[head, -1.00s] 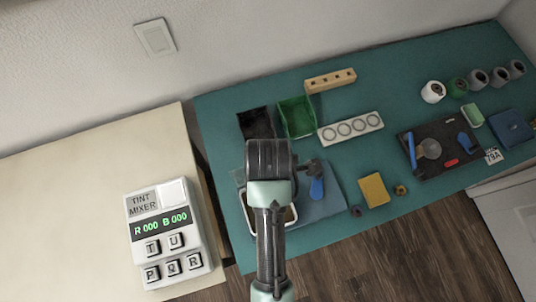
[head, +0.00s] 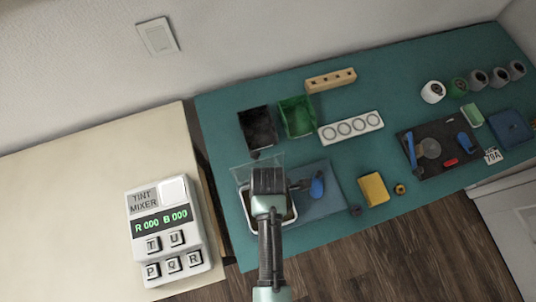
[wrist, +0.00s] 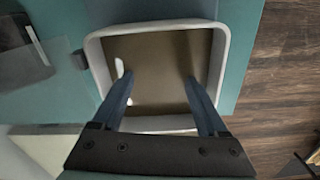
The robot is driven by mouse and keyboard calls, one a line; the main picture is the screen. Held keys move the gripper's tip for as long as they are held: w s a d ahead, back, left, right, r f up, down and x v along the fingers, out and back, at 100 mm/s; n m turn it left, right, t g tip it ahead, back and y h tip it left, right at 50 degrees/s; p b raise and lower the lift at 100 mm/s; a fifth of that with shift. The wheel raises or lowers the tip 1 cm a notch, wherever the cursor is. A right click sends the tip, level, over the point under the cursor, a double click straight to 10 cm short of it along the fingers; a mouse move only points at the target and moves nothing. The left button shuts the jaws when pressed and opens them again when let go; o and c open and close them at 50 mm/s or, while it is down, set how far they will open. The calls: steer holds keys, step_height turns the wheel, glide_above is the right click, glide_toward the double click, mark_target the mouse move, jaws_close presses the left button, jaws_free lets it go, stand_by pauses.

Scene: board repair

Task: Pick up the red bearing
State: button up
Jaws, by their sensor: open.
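I cannot make out a red bearing in either view. My gripper (head: 268,182) is over a white-rimmed tray (head: 245,207) near the bench's left front. In the wrist view, my gripper (wrist: 159,80) is open, with two blue fingers apart and nothing between them. The tray's white rim (wrist: 155,27) surrounds a plain brown inside with two small white spots by the left finger. Small rings lie on the bench: a brassy one (head: 400,189) and a dark one (head: 355,210). A small red piece (head: 450,162) lies on a black tray (head: 420,135); it looks elongated.
A black bin (head: 257,124) and a green bin (head: 297,116) stand behind my gripper. A tint mixer (head: 160,220) stands left.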

steer(key=shift+f, duration=0.15)
jaws_close()
stand_by(0.4)
step_height(320, 180, up, 10)
stand_by(0.5)
